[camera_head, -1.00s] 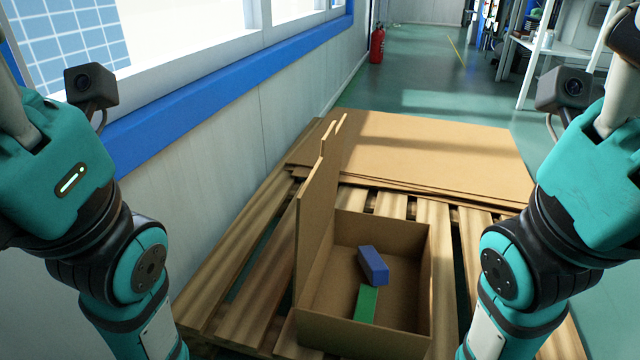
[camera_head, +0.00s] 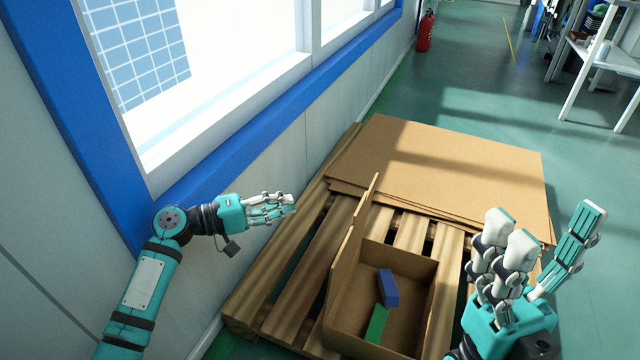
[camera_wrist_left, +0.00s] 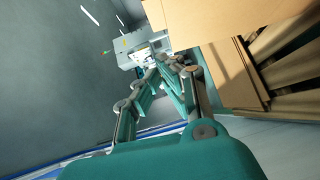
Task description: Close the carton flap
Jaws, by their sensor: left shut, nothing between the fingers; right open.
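The open carton (camera_head: 433,300) stands on the wooden pallet in the head view. Its flap (camera_head: 352,255) stands up along the left side, roughly upright. A blue block (camera_head: 388,288) and a green block (camera_head: 377,324) lie inside. My left gripper (camera_head: 290,205) is shut and empty, to the left of the flap and apart from it. Its fingers also show in the left wrist view (camera_wrist_left: 165,80). My right gripper (camera_head: 545,240) is open and empty, to the right of the carton with its fingers pointing up.
Flat cardboard sheets (camera_head: 450,165) lie on the pallet (camera_head: 290,290) behind the carton. The wall with its blue window sill (camera_head: 270,135) runs along the left, close to my left arm. A fire extinguisher (camera_head: 425,31) and a white shelf (camera_head: 590,65) are further back.

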